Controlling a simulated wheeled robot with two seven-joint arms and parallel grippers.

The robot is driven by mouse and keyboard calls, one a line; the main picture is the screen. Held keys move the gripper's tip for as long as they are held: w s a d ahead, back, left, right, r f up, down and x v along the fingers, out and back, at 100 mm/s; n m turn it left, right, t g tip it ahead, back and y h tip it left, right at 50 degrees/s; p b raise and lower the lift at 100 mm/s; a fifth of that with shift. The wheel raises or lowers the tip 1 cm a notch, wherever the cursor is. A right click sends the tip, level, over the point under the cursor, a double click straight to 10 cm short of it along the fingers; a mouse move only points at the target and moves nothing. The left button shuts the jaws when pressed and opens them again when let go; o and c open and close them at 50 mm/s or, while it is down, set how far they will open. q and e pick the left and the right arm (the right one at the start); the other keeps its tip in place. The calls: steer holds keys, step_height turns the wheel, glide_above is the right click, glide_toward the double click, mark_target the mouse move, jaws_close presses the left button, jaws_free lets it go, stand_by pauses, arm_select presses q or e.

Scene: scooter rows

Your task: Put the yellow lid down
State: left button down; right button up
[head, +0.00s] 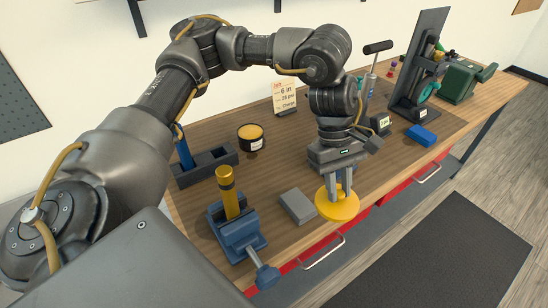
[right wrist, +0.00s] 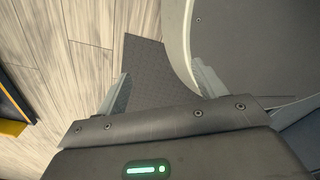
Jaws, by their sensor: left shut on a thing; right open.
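The yellow lid (head: 326,209) is a flat round disc in the head view, near the front edge of the workbench (head: 474,101). My left gripper (head: 339,193) points down and is shut on the lid, with its fingers at the top of the disc. I cannot tell whether the lid touches the bench top. My right gripper (right wrist: 163,88) shows only in the right wrist view. Its fingers are apart with nothing between them, and floor and a dark mat lie beyond.
A blue vise (head: 238,235) holds an upright yellow cylinder (head: 228,195). A grey block (head: 297,206) lies just left of the lid. A yellow-topped tin (head: 250,136), a dark tray (head: 206,167) and a blue block (head: 421,136) stand farther off. Red drawers are below the front edge.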

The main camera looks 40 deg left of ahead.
arm_select(q)
steer(key=w+a+n+t+b, duration=0.3)
steer(key=a+n+t, duration=0.1)
steer(key=a+n, duration=0.7)
steer(key=w+a+f, duration=0.1)
steer(key=a+f, duration=0.1)
steer(key=a, duration=0.2)
steer(key=w+a+f, duration=0.1)
steer(key=a+f, duration=0.2)
steer(key=a, duration=0.1)
steer(key=w+a+f, duration=0.1)
steer(key=a+f, duration=0.2)
steer(key=a, duration=0.1)
steer(key=shift+w, duration=0.25)
steer(key=shift+a+f, duration=0.3)
steer(key=shift+a, duration=0.05)
steer(key=shift+w+a+f, duration=0.1)
steer(key=shift+a+f, duration=0.1)
steer(key=shift+f, duration=0.1)
steer(key=f+p, duration=0.1)
steer(key=f, duration=0.2)
steer(key=shift+a, duration=0.2)
steer(key=shift+f, duration=0.2)
steer(key=shift+d, duration=0.1)
arm_select(e)
steer(key=w+f, duration=0.3)
steer(key=shift+a+f, duration=0.15)
steer(key=shift+a, duration=0.1)
